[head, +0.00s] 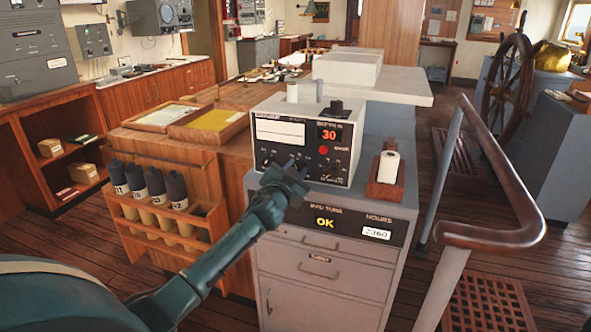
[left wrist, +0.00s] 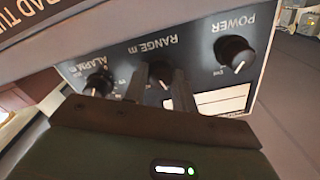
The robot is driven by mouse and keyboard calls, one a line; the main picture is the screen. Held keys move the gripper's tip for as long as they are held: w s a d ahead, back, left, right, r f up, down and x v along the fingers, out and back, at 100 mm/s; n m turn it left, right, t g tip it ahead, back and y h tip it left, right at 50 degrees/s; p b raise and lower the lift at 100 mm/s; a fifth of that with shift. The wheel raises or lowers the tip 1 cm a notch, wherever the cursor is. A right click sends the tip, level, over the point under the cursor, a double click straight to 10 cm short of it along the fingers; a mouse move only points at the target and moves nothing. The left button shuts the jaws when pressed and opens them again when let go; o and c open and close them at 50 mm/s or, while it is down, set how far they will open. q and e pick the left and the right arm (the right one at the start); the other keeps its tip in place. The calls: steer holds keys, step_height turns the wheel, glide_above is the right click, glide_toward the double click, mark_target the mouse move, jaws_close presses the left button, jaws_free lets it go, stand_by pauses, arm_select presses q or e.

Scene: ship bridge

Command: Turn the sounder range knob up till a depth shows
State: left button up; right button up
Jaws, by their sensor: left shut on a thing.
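The sounder (head: 303,140) is a grey box with a dark front panel, standing on a grey cabinet. A red number 30 (head: 329,134) is lit in its upper right window; the small label above it is hard to read. My left gripper (head: 288,177) is at the lower front of the panel. In the left wrist view the panel is upside down, and my left gripper (left wrist: 158,90) has its fingers on either side of the range knob (left wrist: 160,70), shut on it. The power knob (left wrist: 236,52) and alarm knob (left wrist: 101,83) flank it. My right gripper is out of view.
The grey cabinet (head: 320,287) below shows OK and HOURS 2360. A paper roll on a wooden holder (head: 386,179) stands right of the sounder. A wooden rack (head: 165,222) with several dark-capped cylinders is at left, a handrail (head: 497,238) at right.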

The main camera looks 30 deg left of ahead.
arm_select(q)
steer(key=shift+m, duration=1.5)
steer(key=o, duration=1)
steer(key=v, duration=1.3)
steer(key=shift+b, duration=0.35)
